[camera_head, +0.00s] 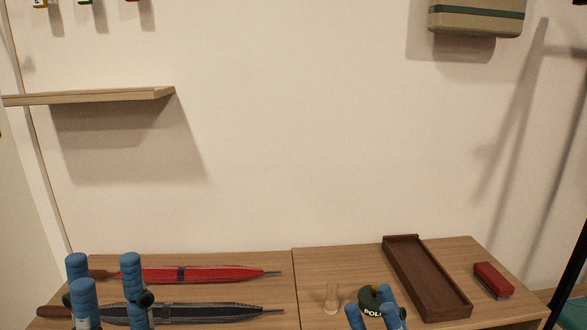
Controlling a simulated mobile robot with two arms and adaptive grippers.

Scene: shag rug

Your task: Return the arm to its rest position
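My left gripper (107,272) is at the lower left, its blue fingers spread apart with a clear gap. It is in front of the handle ends of a red umbrella (215,274) and a black umbrella (215,311), which lie on the wooden top. Nothing shows gripped in it. My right gripper (370,306) is at the bottom, right of the middle, with its blue fingers apart. A dark green polish tin (368,297) shows behind and between these fingers, partly hidden. I see no clear grip on it. Both arms are mostly out of the picture.
On the wooden top (350,262) are a small pale wooden item (331,298), a long dark brown tray (425,277) and a red brush-like block (492,280). A wall shelf (90,96) is at the upper left and a beige case (477,19) at the upper right.

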